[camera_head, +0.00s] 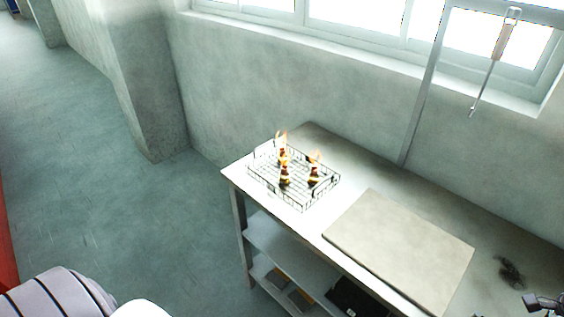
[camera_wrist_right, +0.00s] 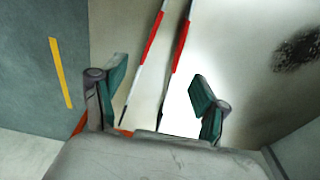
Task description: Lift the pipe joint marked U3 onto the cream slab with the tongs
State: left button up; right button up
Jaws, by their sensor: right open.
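Small dark red-brown pieces with flames, likely the pipe joints (camera_head: 285,180), stand in a wire mesh basket (camera_head: 318,200) on the table. Their marks are too small to read, so I cannot tell which is U3. The cream slab (camera_head: 395,245) lies bare on the table, right of the basket. Two long red-and-white bars, likely the tongs (camera_wrist_right: 181,45), run down the right wrist view towards my right gripper (camera_wrist_right: 158,82). That gripper is open, with the bars passing between or beyond its fingers; contact is unclear. It also shows at the head view's bottom right corner (camera_head: 543,303). My left gripper is not in view.
The table (camera_head: 345,155) stands against a wall under windows. A metal post (camera_head: 421,100) rises behind it, and a slim tool (camera_head: 490,75) hangs at upper right. A dark scorch mark (camera_head: 512,271) is right of the slab. Lower shelves (camera_head: 285,245) hold dark items.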

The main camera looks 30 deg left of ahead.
jog(key=f+b, duration=0.3)
jog(key=f, duration=0.1)
jog(key=shift+d+f, duration=0.1)
jog(key=shift+d, duration=0.15)
jog(key=shift+c, duration=0.3)
jog(key=c, duration=0.6)
notch_tip(320, 180, up, 12)
jog(key=p, duration=0.7)
